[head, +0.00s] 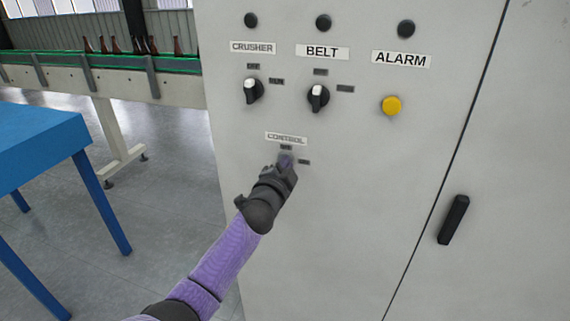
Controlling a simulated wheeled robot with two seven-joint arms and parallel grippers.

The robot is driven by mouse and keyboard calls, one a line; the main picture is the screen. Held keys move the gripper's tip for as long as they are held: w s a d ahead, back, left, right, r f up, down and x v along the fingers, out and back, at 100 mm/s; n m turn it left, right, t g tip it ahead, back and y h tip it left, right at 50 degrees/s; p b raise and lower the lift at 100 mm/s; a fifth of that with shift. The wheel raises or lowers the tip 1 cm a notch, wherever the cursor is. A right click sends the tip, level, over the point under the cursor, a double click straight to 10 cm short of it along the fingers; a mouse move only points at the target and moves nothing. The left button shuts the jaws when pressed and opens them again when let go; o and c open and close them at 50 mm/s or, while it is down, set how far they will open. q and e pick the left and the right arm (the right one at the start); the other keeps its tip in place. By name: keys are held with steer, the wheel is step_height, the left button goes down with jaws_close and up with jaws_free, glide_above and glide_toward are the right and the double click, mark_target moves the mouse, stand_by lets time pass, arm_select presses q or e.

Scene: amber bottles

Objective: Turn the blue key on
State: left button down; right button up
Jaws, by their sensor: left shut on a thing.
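The blue key (285,160) is on the grey control panel, just under the CONTROL label (286,138). Only a small bluish part of it shows. My left gripper (287,168) reaches up to it from below and is shut on it. The gripper hides most of the key, so I cannot tell which way it is turned. Two small dark labels sit near the key, one above it and one to its right (304,162). My right gripper is not in view.
Above are the CRUSHER knob (252,91), the BELT knob (318,97) and a yellow ALARM button (391,105). A black door handle (453,220) is at the right. A blue table (40,140) stands at the left, before a conveyor with amber bottles (140,45).

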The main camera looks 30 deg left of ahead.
arm_select(q)
steer(key=m, duration=0.2)
steer(key=f+m, duration=0.1)
steer(key=m, duration=0.2)
steer(key=shift+m, duration=0.4)
stand_by(0.4)
steer(key=c, duration=0.8)
jaws_free()
steer(key=shift+s+a, duration=0.1)
steer(key=shift+a, duration=0.1)
steer(key=shift+o, duration=0.2)
steer(key=shift+d+r, duration=0.1)
steer(key=shift+r, duration=0.05)
steer(key=p+v, duration=0.2)
steer(key=v, duration=0.8)
